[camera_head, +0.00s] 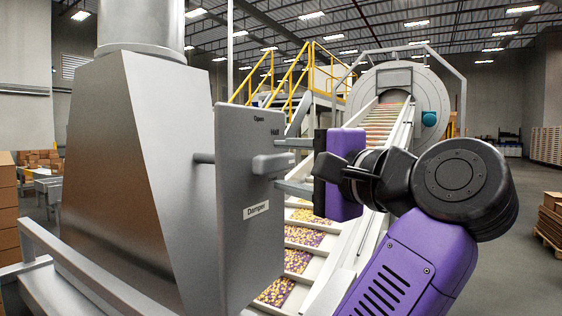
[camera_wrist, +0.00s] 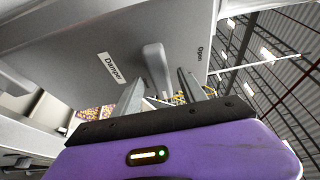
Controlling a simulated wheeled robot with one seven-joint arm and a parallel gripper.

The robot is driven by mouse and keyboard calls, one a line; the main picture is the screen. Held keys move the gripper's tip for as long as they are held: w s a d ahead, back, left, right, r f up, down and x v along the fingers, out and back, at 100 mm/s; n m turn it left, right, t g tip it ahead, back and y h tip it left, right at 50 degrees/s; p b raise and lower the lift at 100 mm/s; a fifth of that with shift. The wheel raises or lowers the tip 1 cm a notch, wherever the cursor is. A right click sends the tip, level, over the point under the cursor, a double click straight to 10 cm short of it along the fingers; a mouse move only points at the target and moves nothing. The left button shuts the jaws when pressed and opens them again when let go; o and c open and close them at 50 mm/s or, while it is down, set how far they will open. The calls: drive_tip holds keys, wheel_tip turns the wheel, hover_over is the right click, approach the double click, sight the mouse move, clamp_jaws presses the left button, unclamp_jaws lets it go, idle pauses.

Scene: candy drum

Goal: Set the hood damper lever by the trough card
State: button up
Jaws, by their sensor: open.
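The hood damper panel (camera_head: 245,220) is a grey plate with "Open" at the top, "Half" below it at the right and a "Damper" label lower down. The lever (camera_head: 272,163) is a light grey bar sticking out from the panel, pointing roughly level to the right, a little below "Half". It also shows in the wrist view (camera_wrist: 156,66). My gripper (camera_head: 283,164) is open, with one finger above the lever and one below. In the wrist view the fingers stand on either side of the lever; contact is unclear. I cannot make out a trough card.
The grey hood (camera_head: 135,150) stands left of the panel. A trough conveyor (camera_head: 340,252) with yellow and purple candies runs behind my gripper up to a large drum (camera_head: 415,75). Yellow railings (camera_head: 322,70) stand behind. Cartons (camera_head: 553,215) sit at the right edge.

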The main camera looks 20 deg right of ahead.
drive_tip(key=shift+x, duration=1.1)
clamp_jaws()
